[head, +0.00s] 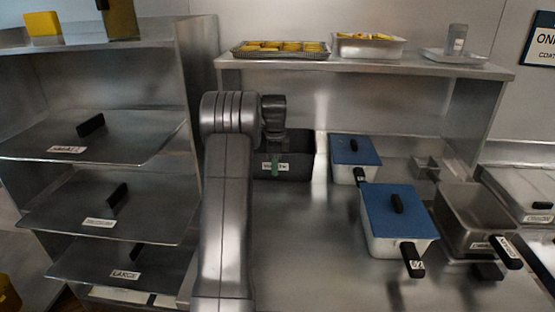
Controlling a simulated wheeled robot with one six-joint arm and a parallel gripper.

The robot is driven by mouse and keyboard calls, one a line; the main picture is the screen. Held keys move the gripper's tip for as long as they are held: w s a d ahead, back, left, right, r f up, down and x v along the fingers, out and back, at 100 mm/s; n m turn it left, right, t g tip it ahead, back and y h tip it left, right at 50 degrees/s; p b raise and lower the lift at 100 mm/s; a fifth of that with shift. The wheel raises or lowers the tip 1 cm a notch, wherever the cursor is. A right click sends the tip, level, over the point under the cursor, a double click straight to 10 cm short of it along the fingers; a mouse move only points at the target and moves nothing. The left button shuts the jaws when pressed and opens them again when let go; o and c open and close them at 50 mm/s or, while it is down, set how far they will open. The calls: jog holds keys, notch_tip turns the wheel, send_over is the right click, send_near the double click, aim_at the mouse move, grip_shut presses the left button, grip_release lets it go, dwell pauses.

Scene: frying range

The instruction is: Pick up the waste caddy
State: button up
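A dark box-shaped caddy (298,163) with a pale, partly hidden label stands at the back of the steel counter. I take it for the waste caddy, though the label is too small to read surely. A small green part shows at its front. My arm rises in front of its left side. My gripper (274,138) points down at the caddy's left part and overlaps it in the head view. The fingers are dark against the dark caddy, so I cannot tell whether they are open or touching it.
Two blue-lidded pans (376,213) and an open steel pan (462,222) stand to the right, handles forward. A shelf above holds a tray of yellow food (281,56). A shelving unit (190,95) stands left. The front-middle counter (300,250) is clear.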

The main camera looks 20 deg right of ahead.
jog(key=c, duration=0.7)
jog(key=shift+s, duration=0.1)
jog(key=shift+r, duration=0.15)
